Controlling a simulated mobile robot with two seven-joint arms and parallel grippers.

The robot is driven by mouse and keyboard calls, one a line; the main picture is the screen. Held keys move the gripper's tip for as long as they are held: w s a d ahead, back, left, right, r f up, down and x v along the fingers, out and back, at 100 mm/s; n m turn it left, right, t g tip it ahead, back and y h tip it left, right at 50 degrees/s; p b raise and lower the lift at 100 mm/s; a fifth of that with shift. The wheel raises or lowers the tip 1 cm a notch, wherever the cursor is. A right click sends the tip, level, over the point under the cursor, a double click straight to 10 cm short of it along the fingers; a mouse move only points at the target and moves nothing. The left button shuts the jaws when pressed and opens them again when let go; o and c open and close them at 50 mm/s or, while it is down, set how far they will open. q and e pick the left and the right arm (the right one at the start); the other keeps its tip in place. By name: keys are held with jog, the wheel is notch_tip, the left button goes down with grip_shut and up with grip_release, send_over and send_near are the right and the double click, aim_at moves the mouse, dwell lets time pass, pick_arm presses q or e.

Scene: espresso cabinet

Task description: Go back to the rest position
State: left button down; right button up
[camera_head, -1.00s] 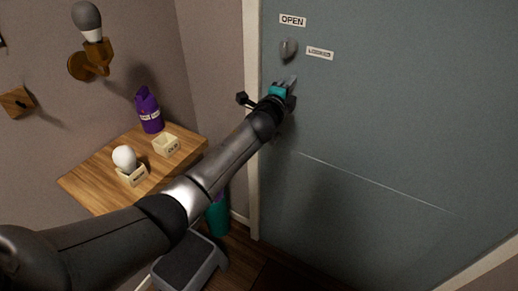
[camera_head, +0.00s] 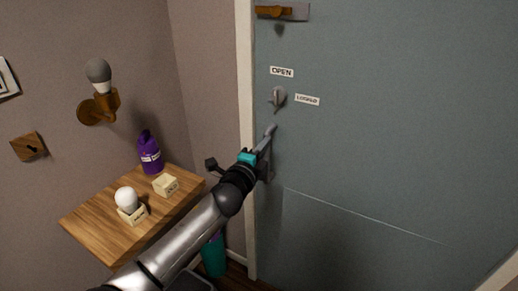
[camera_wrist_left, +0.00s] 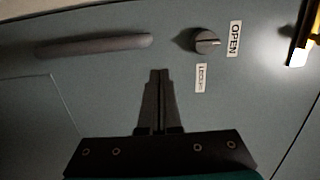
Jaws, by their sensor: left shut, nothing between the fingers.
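My left gripper (camera_head: 268,140) reaches in from the lower left in the head view, in front of the grey-blue door (camera_head: 390,150). It is shut and empty; in the left wrist view its fingers (camera_wrist_left: 158,78) are together. The gripper tip is below the lock knob (camera_head: 278,97), which has an OPEN label (camera_head: 282,72) above it and a LOCKED label (camera_head: 307,100) to its right. The knob also shows in the left wrist view (camera_wrist_left: 207,41), apart from the fingers. My right gripper is not in view.
A wooden shelf (camera_head: 95,232) at the left holds a white bulb (camera_head: 126,199) in a small box, another box (camera_head: 165,185) and a purple bottle (camera_head: 150,153). A wall lamp (camera_head: 100,104) is above.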

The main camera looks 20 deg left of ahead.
pick_arm(q)
jog(key=s+a+f+n+g+y+b, duration=0.1)
jog(key=s+a+f+n+g, duration=0.15)
jog(key=s+f, duration=0.75)
jog(key=s+a+f+n+g, duration=0.1)
jog(key=s+f+n+g, duration=0.25)
jog(key=f, duration=1.25)
jog(key=s+a+f+n+g+y+b, duration=0.1)
jog(key=s+f+n+g, duration=0.2)
jog(key=s+f, duration=0.65)
jog(key=s+f+n+g, duration=0.2)
jog(key=s+f, duration=0.5)
jog(key=s, duration=0.4)
jog(key=s+d+f+n+g+b, duration=0.1)
jog(key=s+f+n+g, duration=0.2)
jog(key=s+f, duration=0.4)
jog(key=s+d+f+n+g+b, duration=0.1)
jog(key=s+f, duration=0.6)
jog(key=s, duration=0.9)
jog(key=shift+n+g, duration=0.9)
jog(key=shift+g, duration=0.1)
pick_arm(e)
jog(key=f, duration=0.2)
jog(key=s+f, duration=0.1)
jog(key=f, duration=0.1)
